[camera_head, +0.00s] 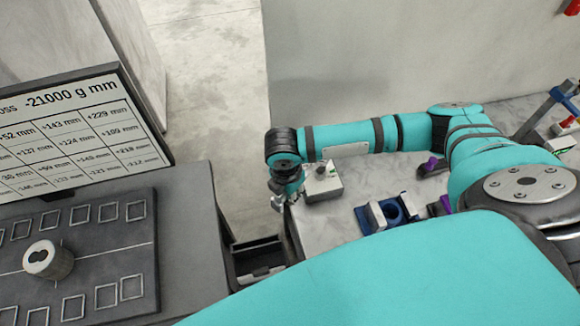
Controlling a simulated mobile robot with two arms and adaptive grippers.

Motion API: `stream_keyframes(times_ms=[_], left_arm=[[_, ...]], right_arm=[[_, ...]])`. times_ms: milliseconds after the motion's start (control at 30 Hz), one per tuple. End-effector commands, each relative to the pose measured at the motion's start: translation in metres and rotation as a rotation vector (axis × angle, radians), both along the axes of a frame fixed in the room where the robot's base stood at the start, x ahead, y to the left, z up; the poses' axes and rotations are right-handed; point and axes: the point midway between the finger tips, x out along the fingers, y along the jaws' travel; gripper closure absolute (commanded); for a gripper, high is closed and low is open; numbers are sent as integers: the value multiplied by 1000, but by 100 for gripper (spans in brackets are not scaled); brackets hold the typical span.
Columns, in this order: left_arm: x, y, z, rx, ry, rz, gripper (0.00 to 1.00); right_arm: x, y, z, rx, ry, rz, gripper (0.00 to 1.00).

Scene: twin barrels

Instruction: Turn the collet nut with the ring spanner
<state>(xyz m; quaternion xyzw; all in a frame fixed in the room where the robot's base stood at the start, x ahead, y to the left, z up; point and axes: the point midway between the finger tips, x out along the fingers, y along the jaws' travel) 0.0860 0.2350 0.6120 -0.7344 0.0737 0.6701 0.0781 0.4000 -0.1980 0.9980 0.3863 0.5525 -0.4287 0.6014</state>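I cannot clearly pick out the ring spanner or the collet nut. A small pale block (322,184) with a dark-tipped knob on top stands at the left end of the light worktop. My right arm reaches in from the right, and its gripper (279,199) points down just left of this block, at the worktop's edge. The gripper is small and partly shaded, so its fingers and anything between them are unclear. A large teal arm link of mine covers the lower middle. My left gripper is not in view.
A grey bench (190,215) at left carries a dark panel (120,243) with a pale cylinder (50,260) and a number board (65,130). A dark open bin (256,264) sits in the gap. Blue (395,212) and purple (431,165) items lie on the worktop (335,225).

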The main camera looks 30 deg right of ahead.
Motion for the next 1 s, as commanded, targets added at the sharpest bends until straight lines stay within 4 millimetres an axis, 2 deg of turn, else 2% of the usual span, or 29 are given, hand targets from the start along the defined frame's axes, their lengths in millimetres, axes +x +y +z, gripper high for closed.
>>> stream_keyframes(times_ms=[700,1000], left_arm=[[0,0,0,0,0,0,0],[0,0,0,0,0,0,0]], right_arm=[[1,0,29,0,-3,0,100],[1,0,32,0,-2,0,100]])
